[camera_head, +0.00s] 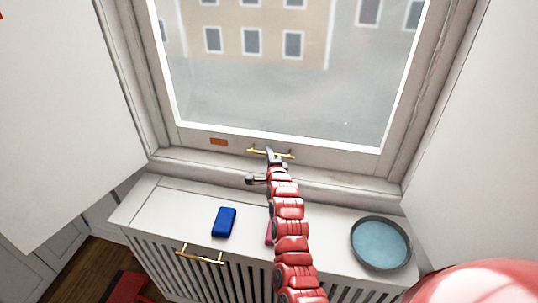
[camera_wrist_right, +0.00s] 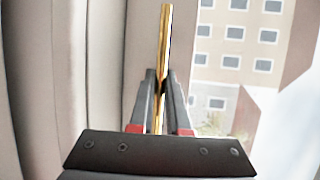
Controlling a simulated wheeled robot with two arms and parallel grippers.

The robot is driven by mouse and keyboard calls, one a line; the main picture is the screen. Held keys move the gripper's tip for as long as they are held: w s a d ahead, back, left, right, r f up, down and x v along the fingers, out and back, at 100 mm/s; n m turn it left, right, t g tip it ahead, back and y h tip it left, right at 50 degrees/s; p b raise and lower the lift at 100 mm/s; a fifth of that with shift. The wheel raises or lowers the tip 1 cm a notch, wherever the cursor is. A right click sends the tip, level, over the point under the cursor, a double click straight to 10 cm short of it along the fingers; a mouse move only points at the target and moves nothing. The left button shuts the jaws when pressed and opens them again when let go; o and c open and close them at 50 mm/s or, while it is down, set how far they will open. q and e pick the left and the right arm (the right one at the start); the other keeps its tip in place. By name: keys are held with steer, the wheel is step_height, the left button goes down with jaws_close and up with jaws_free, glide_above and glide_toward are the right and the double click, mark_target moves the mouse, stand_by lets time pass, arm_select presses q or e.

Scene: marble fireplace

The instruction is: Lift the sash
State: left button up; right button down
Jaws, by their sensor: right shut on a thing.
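The window sash (camera_head: 230,141) has a pale frame around a large glass pane and stands at the top centre of the head view. A brass handle (camera_head: 284,154) is fixed on its bottom rail. My right gripper (camera_head: 271,155) is at this handle, with its red arm reaching up from below. In the right wrist view the fingers (camera_wrist_right: 160,95) are closed around the brass bar (camera_wrist_right: 165,40). The sash's lower edge appears to be down at the sill (camera_head: 330,180). My left gripper is not in view.
Below the sill is a white slatted cabinet (camera_head: 165,212) with a brass handle (camera_head: 200,256). On its top are a blue object (camera_head: 224,222), a round dish with a blue inside (camera_head: 380,243) and a pink thing mostly hidden behind my arm. An orange label (camera_head: 219,142) is on the sash rail.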

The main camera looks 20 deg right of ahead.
steer(key=p, duration=0.7)
glide_toward(269, 41)
steer(key=w, duration=0.4)
steer(key=shift+w+a, duration=0.1)
steer(key=shift+w, duration=0.15)
steer(key=c, duration=0.9)
jaws_free()
steer(key=shift+s, duration=0.1)
steer(key=b+v, duration=0.3)
steer(key=v, duration=1.4)
steer(key=shift+r, duration=0.1)
